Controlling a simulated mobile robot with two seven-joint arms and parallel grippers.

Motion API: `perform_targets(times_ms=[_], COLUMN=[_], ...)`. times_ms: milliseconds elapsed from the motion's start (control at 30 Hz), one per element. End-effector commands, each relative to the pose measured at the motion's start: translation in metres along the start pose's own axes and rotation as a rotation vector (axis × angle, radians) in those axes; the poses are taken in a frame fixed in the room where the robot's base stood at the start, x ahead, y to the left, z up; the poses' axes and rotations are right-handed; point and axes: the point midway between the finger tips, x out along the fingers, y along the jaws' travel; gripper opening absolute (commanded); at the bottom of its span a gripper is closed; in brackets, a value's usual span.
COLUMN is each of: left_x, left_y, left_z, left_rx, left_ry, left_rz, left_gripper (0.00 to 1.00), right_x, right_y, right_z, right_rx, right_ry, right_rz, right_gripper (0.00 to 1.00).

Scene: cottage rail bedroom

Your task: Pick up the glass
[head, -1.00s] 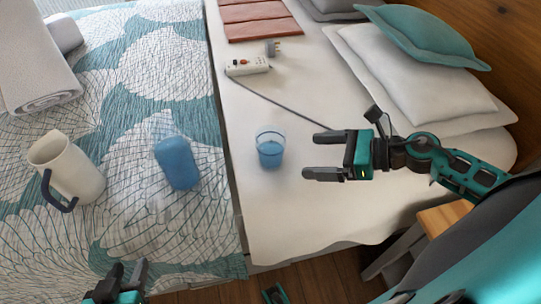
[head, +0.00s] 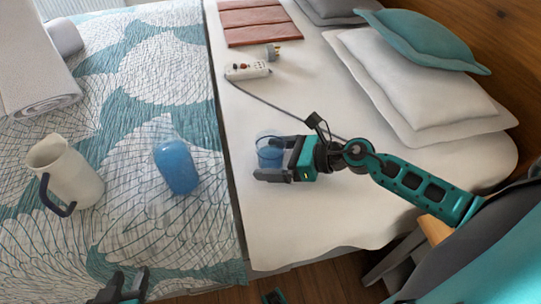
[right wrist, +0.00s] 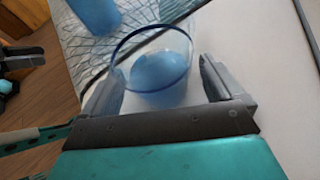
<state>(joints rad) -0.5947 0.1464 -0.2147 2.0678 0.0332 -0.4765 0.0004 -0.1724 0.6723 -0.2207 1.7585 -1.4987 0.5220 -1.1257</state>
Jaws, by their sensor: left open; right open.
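A clear glass (head: 268,150) with blue contents stands upright on the white bed, near the seam with the patterned bed. My right gripper (head: 268,158) is open, with its fingers on either side of the glass; they partly hide it in the head view. In the right wrist view the glass (right wrist: 155,72) sits between the two open fingers of the gripper (right wrist: 163,90). I cannot tell whether either finger touches it. My left gripper (head: 130,284) is open and empty at the bottom left of the head view.
A blue bottle-like container (head: 178,168) and a white pitcher (head: 72,178) are on the patterned bed. A power strip (head: 247,70) with a cable lies behind the glass. Pillows (head: 430,85) lie at the right. The white bed in front of the glass is clear.

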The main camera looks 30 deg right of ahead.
Motion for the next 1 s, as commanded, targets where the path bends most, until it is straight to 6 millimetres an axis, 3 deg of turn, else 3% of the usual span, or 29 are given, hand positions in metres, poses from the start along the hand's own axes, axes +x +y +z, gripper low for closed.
perform_targets(times_ms=[333,1000], left_x=[0.0002,-0.0001], left_y=[0.0001,-0.0019], left_z=[0.0002,0.0007], left_rx=[-0.002,0.010], left_ry=[0.000,-0.001], left_rz=[0.000,0.000], left_gripper=[0.43,0.43], right_x=[0.0073,0.0069], right_y=[0.0001,0.0000], right_z=[0.0001,0.0000], right_rx=[-0.001,-0.001], right_ry=[0.001,0.001], right_rz=[0.000,0.000], right_gripper=[0.93,0.29])
